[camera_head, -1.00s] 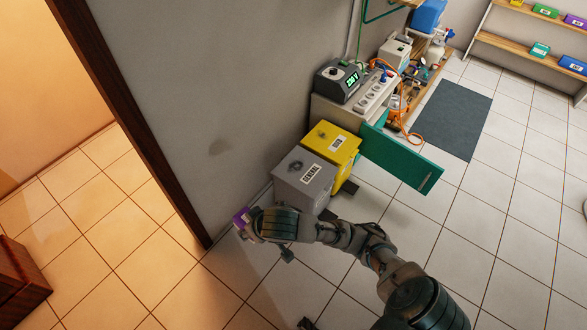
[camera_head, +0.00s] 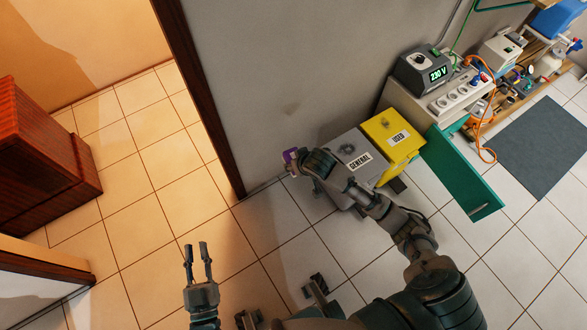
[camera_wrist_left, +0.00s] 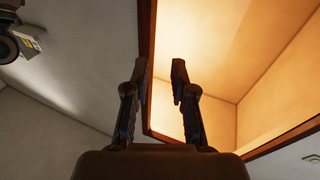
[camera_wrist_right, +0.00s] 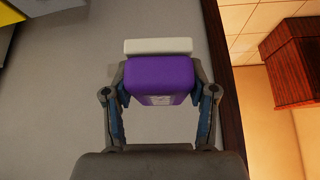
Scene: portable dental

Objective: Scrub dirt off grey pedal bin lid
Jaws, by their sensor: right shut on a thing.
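The grey pedal bin (camera_head: 367,143), labelled GENERAL, stands by the wall with a dark smudge (camera_head: 346,149) on its lid. My right gripper (camera_head: 294,159) is left of the bin, its forearm crossing in front of the bin's lower part. It is shut on a purple scrubbing sponge (camera_wrist_right: 160,76) with a white layer (camera_wrist_right: 158,46) facing away from the palm. The sponge is small in the head view (camera_head: 289,158) and looks apart from the lid. My left gripper (camera_head: 198,250) is raised, open and empty, over the tiled floor at lower left; its spread fingers show in the left wrist view (camera_wrist_left: 160,82).
A yellow bin (camera_head: 391,128) labelled USED stands right beside the grey one. Behind it is a cabinet with an open green door (camera_head: 465,178), a 230 V unit (camera_head: 425,72) and a power strip. A dark door frame (camera_head: 205,95) edges the wall left of my right gripper. A wooden cabinet (camera_head: 35,165) stands far left.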

